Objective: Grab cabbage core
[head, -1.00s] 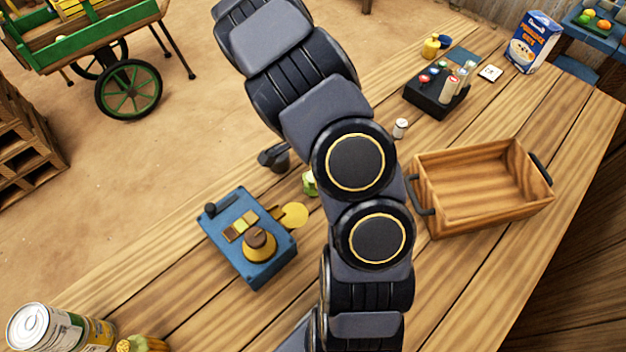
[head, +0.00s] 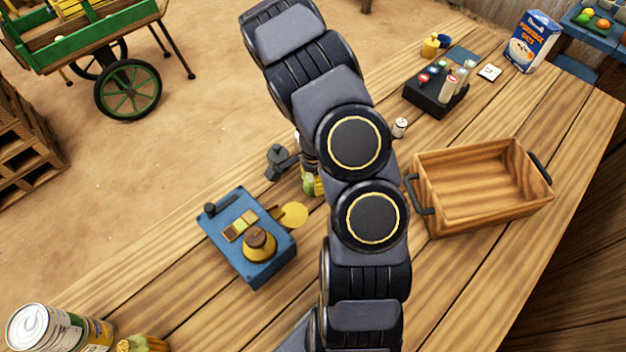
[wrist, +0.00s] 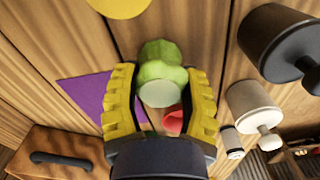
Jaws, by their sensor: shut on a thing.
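The cabbage core (wrist: 160,72), a light green lump with a pale cut end, sits between the yellow ribbed fingers of my gripper (wrist: 161,85) in the wrist view. My gripper is shut on it. In the head view the green core (head: 311,186) shows only in part beside my arm, to the right of the blue balance box. My arm hides most of my gripper there. I cannot tell whether the core still touches the table.
The wrist view shows a purple cloth (wrist: 88,95), a red thing (wrist: 173,120) close by the right finger, a black weight (wrist: 275,45) and a white weight (wrist: 252,103). The head view shows the blue balance box (head: 265,270) and a wooden crate (head: 480,221).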

